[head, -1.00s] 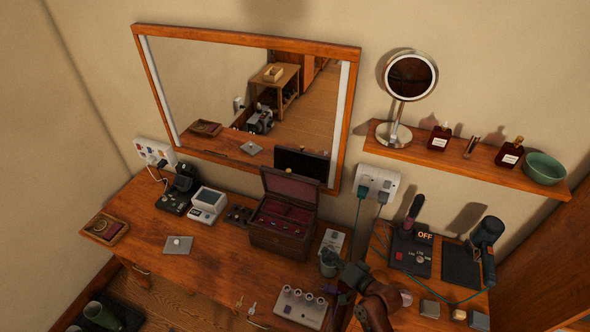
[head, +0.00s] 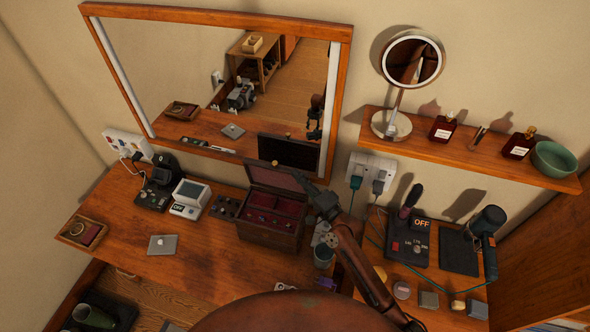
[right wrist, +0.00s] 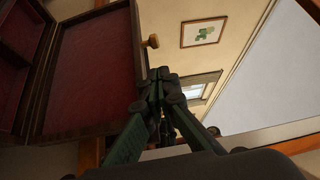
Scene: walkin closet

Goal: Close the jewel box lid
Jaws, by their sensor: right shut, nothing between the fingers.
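The jewel box (head: 268,237) is a dark wooden box with red-lined compartments, standing on the wooden dressing table. Its red-lined lid (head: 272,179) is raised, tilted up toward the mirror. In the right wrist view the open lid (right wrist: 92,72) fills the left side, with a small wooden knob (right wrist: 152,41) at its edge. My right gripper (head: 299,177) is shut and empty at the lid's upper right edge. Its fingertips (right wrist: 160,74) show close beside the lid edge, just below the knob; I cannot tell whether they touch. My left gripper is not in view.
A large mirror (head: 205,33) stands behind the box. A wall shelf (head: 475,155) holds a round mirror and bottles.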

